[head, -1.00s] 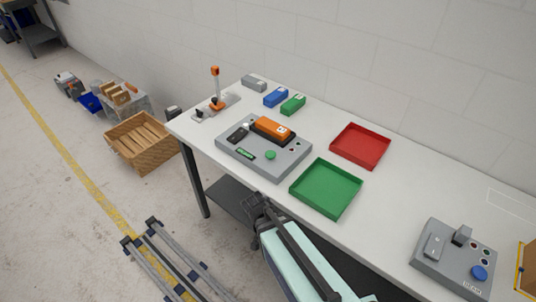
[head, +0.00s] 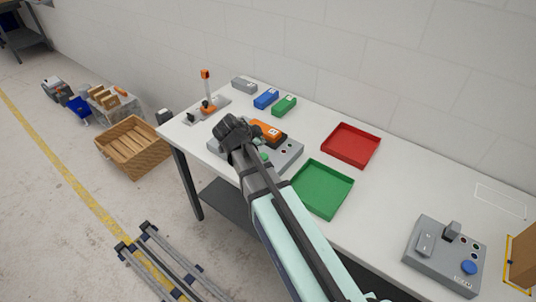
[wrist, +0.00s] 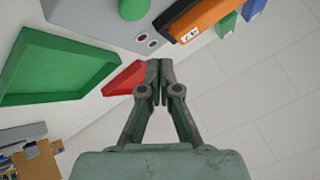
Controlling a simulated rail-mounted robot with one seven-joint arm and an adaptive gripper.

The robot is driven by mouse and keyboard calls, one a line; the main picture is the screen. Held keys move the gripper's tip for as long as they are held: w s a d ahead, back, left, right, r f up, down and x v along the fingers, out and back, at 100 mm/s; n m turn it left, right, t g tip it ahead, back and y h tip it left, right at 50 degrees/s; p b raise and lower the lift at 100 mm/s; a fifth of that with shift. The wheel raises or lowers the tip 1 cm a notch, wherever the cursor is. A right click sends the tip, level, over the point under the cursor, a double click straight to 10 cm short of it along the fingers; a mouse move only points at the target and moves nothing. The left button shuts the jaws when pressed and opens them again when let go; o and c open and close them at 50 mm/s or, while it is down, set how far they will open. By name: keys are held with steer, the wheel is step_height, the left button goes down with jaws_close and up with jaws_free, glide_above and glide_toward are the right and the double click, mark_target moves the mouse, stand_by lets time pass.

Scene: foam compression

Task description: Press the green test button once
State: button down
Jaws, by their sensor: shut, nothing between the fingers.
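The green test button (head: 264,156) is a round cap on the grey test unit (head: 291,154). In the head view it shows just right of my gripper and is partly covered by my arm. It also shows at the top of the wrist view (wrist: 133,9), beyond and left of my fingertips. My gripper (wrist: 158,72) is shut and empty, with its fingertips together. In the head view my gripper is over the left part of the unit and hides much of it. I see no contact between the fingertips and the button.
An orange block (head: 268,132) sits on the unit. A green tray (head: 322,190) and a red tray (head: 351,146) lie to the right. Grey, blue and green blocks (head: 284,106) stand behind. A second grey unit with a blue button (head: 469,267) is far right.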

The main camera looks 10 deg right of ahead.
steer(key=shift+w+d+r+m, duration=0.3)
steer(key=shift+w+r, duration=0.15)
steer(key=shift+r, duration=0.2)
steer(key=shift+w+d+r+m, duration=0.2)
steer(key=shift+w+d+r, duration=0.1)
steer(key=shift+w+r, duration=0.25)
steer(key=shift+s, duration=0.1)
steer(key=b, duration=0.2)
glide_above(265, 153)
steer(key=s+a, duration=0.2)
steer(key=f, duration=0.7)
steer(key=shift+w+d+f, duration=0.15)
steer(key=shift+d+f, duration=0.05)
steer(key=shift+f, duration=0.2)
steer(key=shift+f+b, duration=0.55)
steer(key=shift+b, duration=0.2)
steer(key=shift+f+b, duration=0.85)
steer(key=shift+b, duration=0.55)
steer(key=shift+r, duration=0.1)
stand_by(0.4)
steer(key=shift+r, duration=0.8)
